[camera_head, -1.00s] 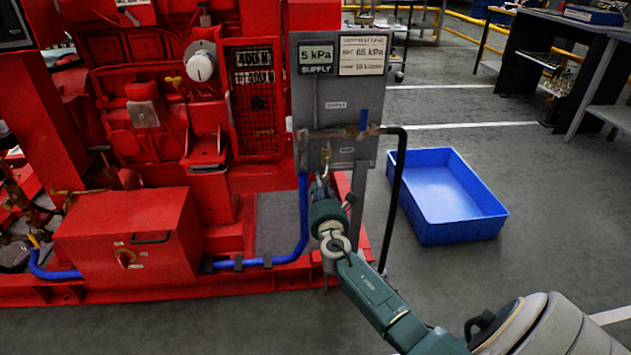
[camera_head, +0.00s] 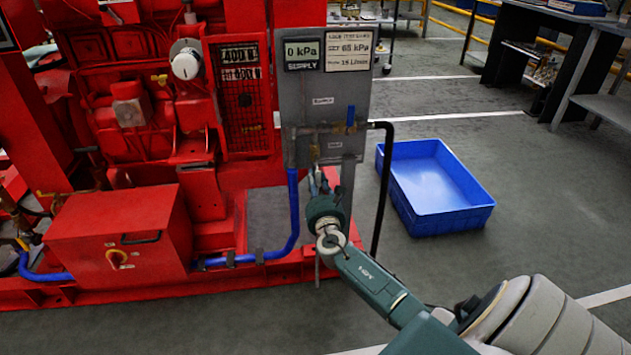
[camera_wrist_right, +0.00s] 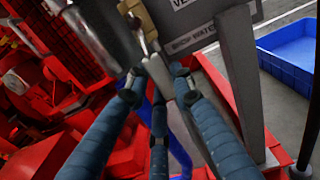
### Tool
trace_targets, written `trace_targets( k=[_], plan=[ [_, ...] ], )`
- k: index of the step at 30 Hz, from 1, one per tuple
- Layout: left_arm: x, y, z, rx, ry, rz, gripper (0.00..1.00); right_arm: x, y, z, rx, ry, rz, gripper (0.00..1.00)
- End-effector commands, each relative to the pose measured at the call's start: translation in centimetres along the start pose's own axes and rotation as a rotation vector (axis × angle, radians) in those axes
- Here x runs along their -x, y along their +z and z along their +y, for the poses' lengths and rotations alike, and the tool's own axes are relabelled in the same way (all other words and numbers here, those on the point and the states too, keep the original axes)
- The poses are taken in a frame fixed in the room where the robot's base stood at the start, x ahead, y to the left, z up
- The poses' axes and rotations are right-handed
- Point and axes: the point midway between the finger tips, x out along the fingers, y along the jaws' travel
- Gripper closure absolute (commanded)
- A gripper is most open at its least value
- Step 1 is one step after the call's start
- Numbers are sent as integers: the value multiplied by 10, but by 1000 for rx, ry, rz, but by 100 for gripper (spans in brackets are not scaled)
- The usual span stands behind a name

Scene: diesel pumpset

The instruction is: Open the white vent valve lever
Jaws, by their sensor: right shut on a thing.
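The white vent valve lever (camera_wrist_right: 158,72) shows below a brass fitting (camera_wrist_right: 146,22) in the right wrist view. My right gripper (camera_wrist_right: 158,92) is shut on it, with its blue-grey fingers around it. In the head view my right gripper (camera_head: 324,187) is just under the lower edge of the grey panel (camera_head: 300,100), and it hides the lever there. The lever's exact angle is hard to tell. The supply display (camera_head: 303,56) on the panel reads 0 kPa. My left gripper is not in view.
A blue-handled valve (camera_head: 350,117) sits on the panel's pipework. A black hose (camera_head: 384,185) hangs to the right of my gripper and a blue pipe (camera_head: 293,215) runs to its left. The red pumpset (camera_head: 120,235) fills the left. A blue bin (camera_head: 430,222) stands on the floor at right.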

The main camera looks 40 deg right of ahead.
Motion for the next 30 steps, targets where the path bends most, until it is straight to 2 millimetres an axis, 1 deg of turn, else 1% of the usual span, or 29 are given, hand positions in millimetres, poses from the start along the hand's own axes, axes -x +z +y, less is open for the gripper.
trace_targets(
  k=[2,3,5,6,14,17,20,30],
  plan=[
    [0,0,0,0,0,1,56,0,0,-2,8,-2,-2,100],
    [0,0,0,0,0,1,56,0,0,-2,8,-2,-2,71],
    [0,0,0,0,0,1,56,0,0,-2,7,-2,-1,59],
    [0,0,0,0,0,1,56,0,0,-2,6,-2,-1,56],
    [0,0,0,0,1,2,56,0,0,-1,3,-1,0,56],
    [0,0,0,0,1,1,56,6,-1,0,3,0,0,56],
    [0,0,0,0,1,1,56,19,-2,0,3,1,1,56],
    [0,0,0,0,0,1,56,90,-1,-1,4,0,2,56]
  ],
)
